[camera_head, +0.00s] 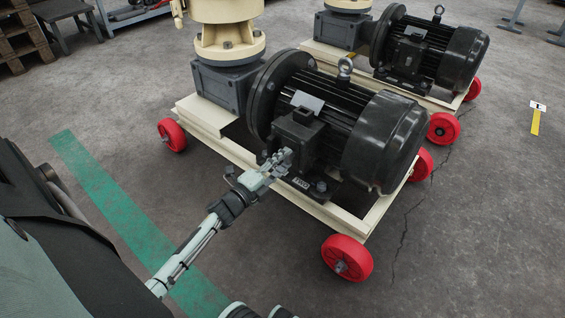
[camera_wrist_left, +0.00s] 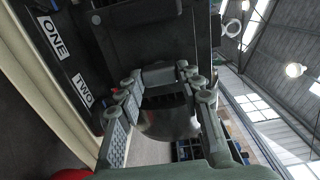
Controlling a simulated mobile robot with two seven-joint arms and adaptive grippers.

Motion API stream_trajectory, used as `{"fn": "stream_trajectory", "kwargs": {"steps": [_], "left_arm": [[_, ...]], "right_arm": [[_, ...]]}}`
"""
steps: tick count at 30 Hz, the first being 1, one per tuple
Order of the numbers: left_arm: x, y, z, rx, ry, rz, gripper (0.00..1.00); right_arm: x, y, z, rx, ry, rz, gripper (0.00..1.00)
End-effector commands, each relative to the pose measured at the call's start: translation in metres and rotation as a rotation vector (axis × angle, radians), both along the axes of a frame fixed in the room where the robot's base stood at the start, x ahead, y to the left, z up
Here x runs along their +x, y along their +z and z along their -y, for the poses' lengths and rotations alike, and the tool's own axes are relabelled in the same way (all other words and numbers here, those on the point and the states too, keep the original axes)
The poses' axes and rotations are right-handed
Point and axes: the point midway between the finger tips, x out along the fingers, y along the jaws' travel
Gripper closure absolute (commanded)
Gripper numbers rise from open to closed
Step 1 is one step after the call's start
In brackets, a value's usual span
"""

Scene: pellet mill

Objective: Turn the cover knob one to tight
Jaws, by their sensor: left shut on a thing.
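My left gripper (camera_head: 279,163) reaches in from the lower left to the terminal box (camera_head: 297,131) on the side of the nearer black motor. Its fingers are shut on a small part at the box, which I take to be cover knob one; the fingers hide most of it. In the left wrist view the gripper (camera_wrist_left: 161,82) has its fingertips close to the dark box. A white ONE label (camera_wrist_left: 53,37) and a TWO label (camera_wrist_left: 82,90) show to the left of the fingers. My right gripper is not in view.
The nearer motor (camera_head: 385,140) sits on a cream frame (camera_head: 240,152) with red wheels (camera_head: 347,257). A second motor (camera_head: 425,50) on a similar frame stands behind it. A green floor stripe (camera_head: 110,190) runs at the left. The floor at the right is mostly clear.

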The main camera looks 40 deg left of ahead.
Motion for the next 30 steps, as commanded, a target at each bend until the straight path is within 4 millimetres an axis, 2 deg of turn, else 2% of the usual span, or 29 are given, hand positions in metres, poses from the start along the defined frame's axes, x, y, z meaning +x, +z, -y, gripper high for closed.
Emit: {"fn": "stream_trajectory", "kwargs": {"steps": [16,17,21,30], "left_arm": [[-0.0003,-0.0002,0.0,0.027,0.0,0.001,0.93],[-0.0003,-0.0002,0.0,0.027,0.0,0.001,0.62],[-0.0003,-0.0002,0.0,0.026,0.0,0.001,0.44],[-0.001,-0.0003,-0.0001,0.024,0.0,0.001,0.43]], "right_arm": [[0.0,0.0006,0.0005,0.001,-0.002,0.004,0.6],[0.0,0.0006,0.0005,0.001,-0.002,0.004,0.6],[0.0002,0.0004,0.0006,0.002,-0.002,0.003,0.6],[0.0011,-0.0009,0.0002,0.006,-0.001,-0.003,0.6]]}}
